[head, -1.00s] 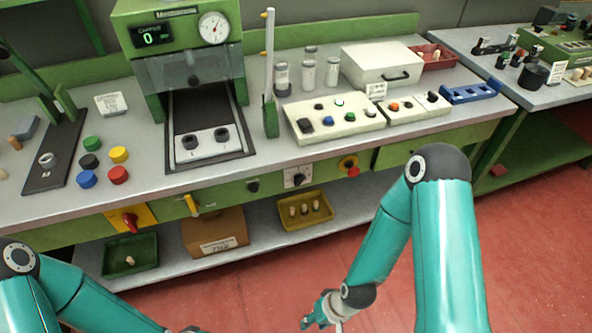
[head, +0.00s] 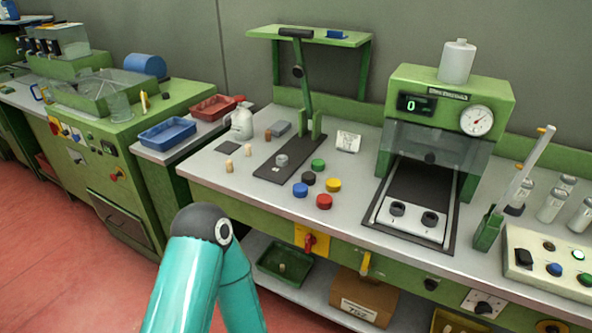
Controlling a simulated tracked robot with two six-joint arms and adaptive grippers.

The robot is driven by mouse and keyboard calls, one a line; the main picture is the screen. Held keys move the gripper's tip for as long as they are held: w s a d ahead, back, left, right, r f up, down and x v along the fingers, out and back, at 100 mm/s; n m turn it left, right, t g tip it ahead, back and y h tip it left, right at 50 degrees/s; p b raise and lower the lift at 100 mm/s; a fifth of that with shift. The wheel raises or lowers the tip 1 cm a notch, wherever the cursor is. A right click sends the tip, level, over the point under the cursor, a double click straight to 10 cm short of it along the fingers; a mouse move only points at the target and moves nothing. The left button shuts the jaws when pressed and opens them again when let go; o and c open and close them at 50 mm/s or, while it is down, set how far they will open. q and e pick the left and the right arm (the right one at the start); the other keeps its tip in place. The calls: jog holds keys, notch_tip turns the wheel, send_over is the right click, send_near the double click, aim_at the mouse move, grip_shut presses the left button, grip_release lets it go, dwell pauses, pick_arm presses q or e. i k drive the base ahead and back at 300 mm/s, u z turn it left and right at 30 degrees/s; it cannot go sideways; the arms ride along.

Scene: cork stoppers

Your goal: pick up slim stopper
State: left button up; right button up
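Several small stoppers stand on the left end of the bench in the head view: a pale stopper (head: 229,166), another pale stopper (head: 248,150) and a browner stopper (head: 268,135). One more pale stopper (head: 282,267) is in the dark green tray (head: 268,262) on the lower shelf. They are too small to tell for sure which is the slim one. My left arm's elbow shows at the bottom, in front of the bench, but its gripper is below the picture. My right gripper is out of view too.
A lever press (head: 272,170) stands beside the stoppers, with several coloured caps (head: 324,202) to its right. A green machine with a gauge (head: 440,130) is further right. A white jug (head: 241,122) and a blue tray (head: 167,133) are behind left. Red floor is clear at left.

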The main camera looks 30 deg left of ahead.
aim_at(247, 147)
jog(key=z, duration=1.95)
jog(key=i, duration=0.1)
jog(key=u, duration=3.1)
